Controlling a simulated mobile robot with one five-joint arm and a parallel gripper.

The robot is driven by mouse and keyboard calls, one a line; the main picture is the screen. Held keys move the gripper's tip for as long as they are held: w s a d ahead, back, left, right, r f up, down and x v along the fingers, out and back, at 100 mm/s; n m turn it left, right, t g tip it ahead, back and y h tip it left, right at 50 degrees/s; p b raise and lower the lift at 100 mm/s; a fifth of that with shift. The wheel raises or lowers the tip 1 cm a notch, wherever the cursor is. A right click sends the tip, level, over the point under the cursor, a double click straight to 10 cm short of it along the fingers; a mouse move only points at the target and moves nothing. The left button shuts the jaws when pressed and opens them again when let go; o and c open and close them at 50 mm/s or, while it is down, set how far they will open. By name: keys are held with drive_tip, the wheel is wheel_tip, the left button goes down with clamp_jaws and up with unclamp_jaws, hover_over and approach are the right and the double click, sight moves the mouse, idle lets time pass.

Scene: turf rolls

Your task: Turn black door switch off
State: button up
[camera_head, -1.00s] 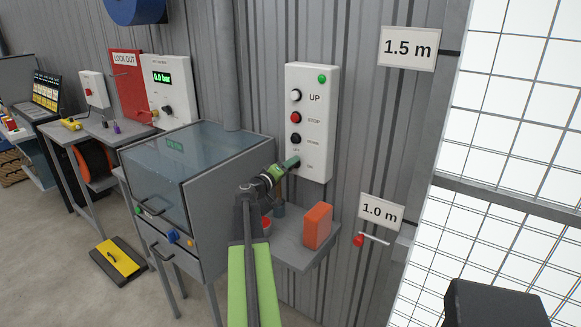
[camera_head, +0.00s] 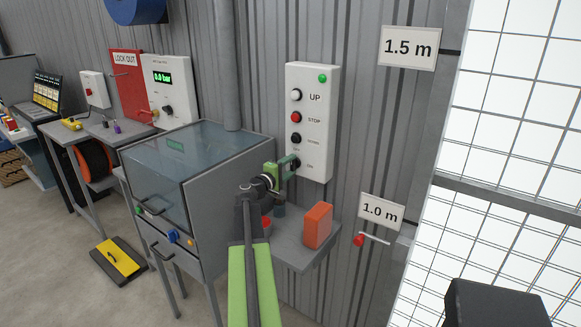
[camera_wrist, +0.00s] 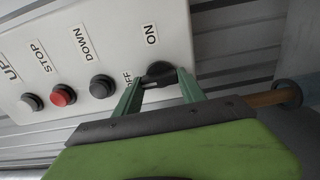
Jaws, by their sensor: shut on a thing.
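A white control box (camera_head: 318,160) on the corrugated wall carries the black door switch (camera_head: 295,163), a rotary knob at its lower end. In the wrist view the switch (camera_wrist: 160,74) sits near printed ON and OFF labels, ON above it and OFF at its left. My gripper (camera_head: 285,166) reaches the switch from the left. Its green fingers (camera_wrist: 160,82) are on either side of the knob and shut on it. The fingers partly hide the knob and the OFF label, and its exact pointing direction is hard to tell.
Above the switch are the black DOWN (camera_head: 296,138), red STOP (camera_head: 296,117) and white UP (camera_head: 296,95) buttons. Below is a grey shelf (camera_head: 290,255) with an orange block (camera_head: 318,226). A glass-topped cabinet (camera_head: 215,190) stands close at the left.

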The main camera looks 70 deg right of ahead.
drive_tip(key=shift+f, duration=0.1)
idle(0.3)
drive_tip(key=o, duration=1.4)
drive_tip(key=shift+c, duration=0.2)
drive_tip(key=shift+a, duration=0.15)
drive_tip(key=v, duration=1.7)
drive_tip(key=shift+w+a, duration=0.1)
